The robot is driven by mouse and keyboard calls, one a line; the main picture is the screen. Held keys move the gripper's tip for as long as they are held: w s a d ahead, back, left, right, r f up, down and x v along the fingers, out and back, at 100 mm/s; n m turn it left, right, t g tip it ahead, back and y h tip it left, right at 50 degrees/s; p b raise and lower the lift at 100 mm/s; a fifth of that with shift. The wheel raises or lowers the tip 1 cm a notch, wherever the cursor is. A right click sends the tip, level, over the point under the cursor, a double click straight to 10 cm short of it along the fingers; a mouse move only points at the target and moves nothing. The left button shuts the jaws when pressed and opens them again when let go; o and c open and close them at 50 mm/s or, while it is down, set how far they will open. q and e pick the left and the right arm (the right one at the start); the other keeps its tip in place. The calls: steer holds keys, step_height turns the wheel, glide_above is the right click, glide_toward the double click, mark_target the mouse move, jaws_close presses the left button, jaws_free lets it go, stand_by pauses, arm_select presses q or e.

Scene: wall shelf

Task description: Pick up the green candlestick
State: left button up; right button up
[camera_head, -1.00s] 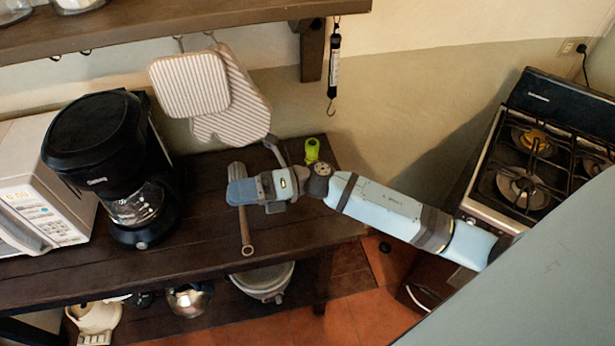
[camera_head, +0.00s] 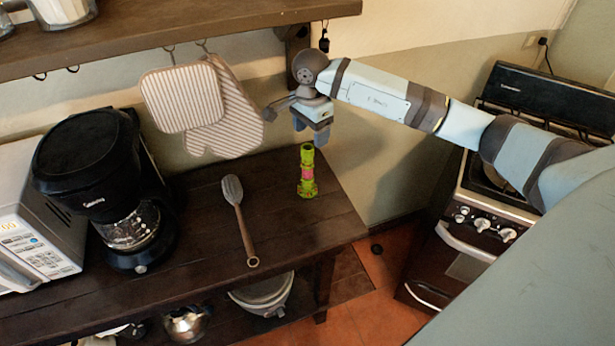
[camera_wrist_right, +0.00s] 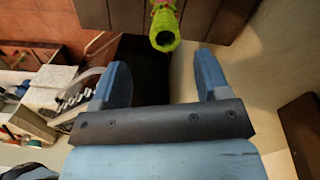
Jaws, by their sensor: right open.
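The green candlestick (camera_head: 307,172) stands upright near the right end of the dark wooden counter, with a pinkish patch at its middle. My right gripper (camera_head: 314,138) is above and close to the candlestick in the head view, its fingers pointing down. In the right wrist view, the fingers (camera_wrist_right: 160,85) are wide apart with nothing between them. There the candlestick (camera_wrist_right: 164,27) shows at the top, beyond the fingertips and roughly centred between them. I see no contact. My left gripper is not in view.
A grey slotted spatula (camera_head: 240,217) lies on the counter (camera_head: 200,250) left of the candlestick. A black coffee maker (camera_head: 90,170) and a microwave (camera_head: 35,235) stand further left. Striped oven mitts (camera_head: 225,125) hang under the wall shelf (camera_head: 180,30). A stove (camera_head: 480,215) stands at right.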

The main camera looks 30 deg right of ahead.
mark_target(308, 157)
step_height(308, 157, down, 4)
steer(key=shift+a+r, duration=0.1)
steer(key=shift+r, duration=0.15)
steer(key=f, duration=0.1)
steer(key=f+p, duration=0.1)
steer(key=f, duration=0.1)
steer(key=f+p, duration=0.1)
steer(key=shift+w+a+f, duration=0.15)
steer(key=shift+w+f, duration=0.2)
steer(key=shift+f, duration=0.4)
steer(key=shift+c, duration=0.5)
